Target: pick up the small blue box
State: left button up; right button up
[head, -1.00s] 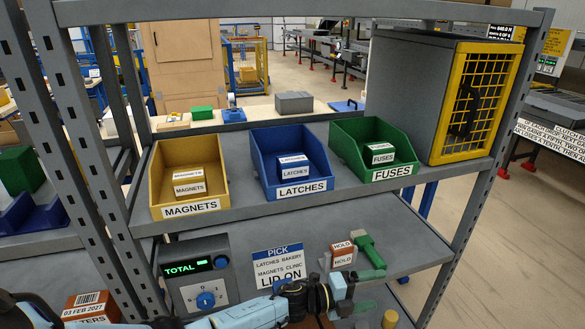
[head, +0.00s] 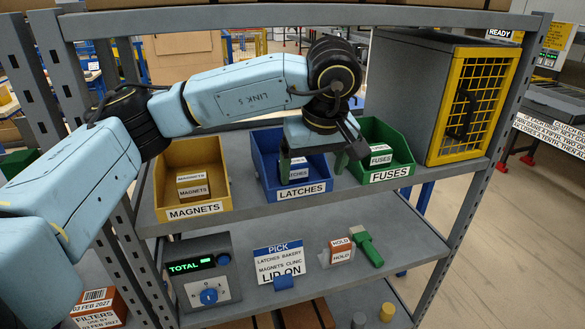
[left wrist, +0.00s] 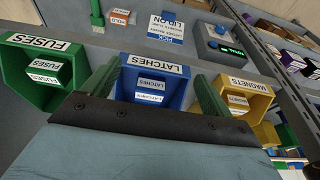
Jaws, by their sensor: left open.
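The small blue box (head: 299,171), with white LATCHES labels, sits inside the blue LATCHES bin (head: 266,168) on the upper shelf. It is partly hidden behind my left gripper (head: 313,166) in the head view. That gripper is open, pointing down over the bin's right side, one green finger just left of the box and one to its right near the green bin. In the left wrist view, the box (left wrist: 150,90) shows in the blue bin (left wrist: 172,103), between the two green fingers (left wrist: 157,78). I see no contact with the box. My right gripper is not in view.
The yellow MAGNETS bin (head: 216,201) stands left and the green FUSES bin (head: 405,172) right, each with a labelled box inside. A grey cabinet with a yellow mesh door (head: 473,105) stands farther right. The lower shelf holds a TOTAL display unit (head: 203,273) and a PICK sign (head: 279,262).

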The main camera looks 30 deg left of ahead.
pick_arm(q)
jog(key=p, duration=0.3)
send_over(293, 161)
jog(key=s+d, duration=0.1)
jog(key=x, duration=0.5)
jog(key=c, duration=1.1)
